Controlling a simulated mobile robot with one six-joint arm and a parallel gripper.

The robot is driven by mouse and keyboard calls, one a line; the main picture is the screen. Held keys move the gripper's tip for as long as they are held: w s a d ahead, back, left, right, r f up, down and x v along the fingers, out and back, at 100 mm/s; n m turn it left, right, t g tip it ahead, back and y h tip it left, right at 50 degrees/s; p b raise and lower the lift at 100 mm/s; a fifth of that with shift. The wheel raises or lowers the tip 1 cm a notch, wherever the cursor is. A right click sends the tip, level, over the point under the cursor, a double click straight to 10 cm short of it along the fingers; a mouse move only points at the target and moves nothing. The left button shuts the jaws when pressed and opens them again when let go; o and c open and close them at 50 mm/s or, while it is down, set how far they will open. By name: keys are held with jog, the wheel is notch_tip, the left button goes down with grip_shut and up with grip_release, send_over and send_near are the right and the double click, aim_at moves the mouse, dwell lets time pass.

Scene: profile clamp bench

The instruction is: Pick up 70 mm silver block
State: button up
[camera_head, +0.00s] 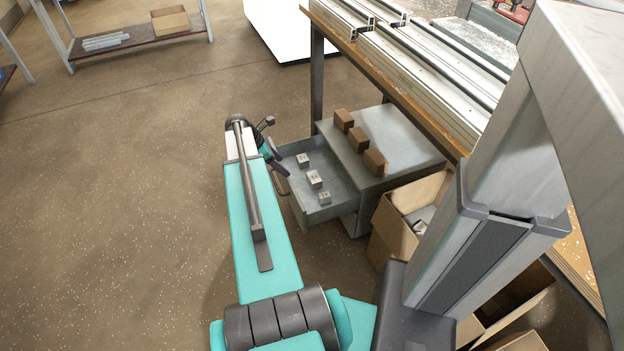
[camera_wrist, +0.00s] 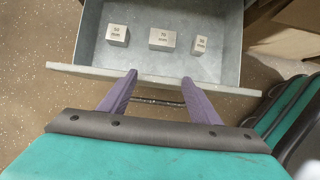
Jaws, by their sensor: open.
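The 70 mm silver block (camera_wrist: 162,39) lies in the middle of a row of three silver blocks in an open grey drawer (camera_wrist: 228,65). Its label reads "70 mm" in the wrist view. It is also the middle block in the head view (camera_head: 314,179). A block marked 50 or 60 mm (camera_wrist: 117,35) lies to its left, and a smaller block, apparently marked 30 mm (camera_wrist: 200,44), to its right. My gripper (camera_wrist: 159,77) is open and empty, with its purple fingers at the drawer's front panel, short of the blocks. A dark bar, likely the handle, shows between the fingers.
The drawer sticks out of a grey cabinet (camera_head: 398,140) under the workbench. Several brown blocks (camera_head: 358,139) sit on the cabinet. A cardboard box (camera_head: 393,226) stands right beside it. The floor to the left is clear.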

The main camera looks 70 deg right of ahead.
jog(key=shift+r, duration=0.2)
jog(key=w+a+f+m+y, duration=0.1)
jog(key=w+a+f, duration=0.35)
jog(key=a, duration=0.65)
jog(key=w+a+f+m+t, duration=0.1)
jog(key=w+a+f, duration=0.4)
jog(key=a, duration=0.6)
jog(key=w+a+f+m+y, duration=0.1)
jog(key=w+a+f, duration=0.2)
jog(key=a+f, duration=0.6)
jog(key=s+a+f+m, duration=0.1)
jog(key=s+a, duration=0.3)
jog(key=a, duration=0.6)
jog(key=s+a+f+m+y, duration=0.1)
jog(key=s+a+f+m, duration=0.1)
jog(key=a, duration=0.9)
jog(key=s+a+f+m+g, duration=0.1)
jog(key=s+a+f, duration=0.2)
jog(key=s+a, duration=0.3)
jog(key=a, duration=0.4)
jog(key=shift+s+a+m+y, duration=0.15)
jog(key=shift+s+m+y, duration=0.2)
jog(key=shift+m+y, duration=0.05)
jog(key=shift+c, duration=0.4)
jog(key=c, duration=0.6)
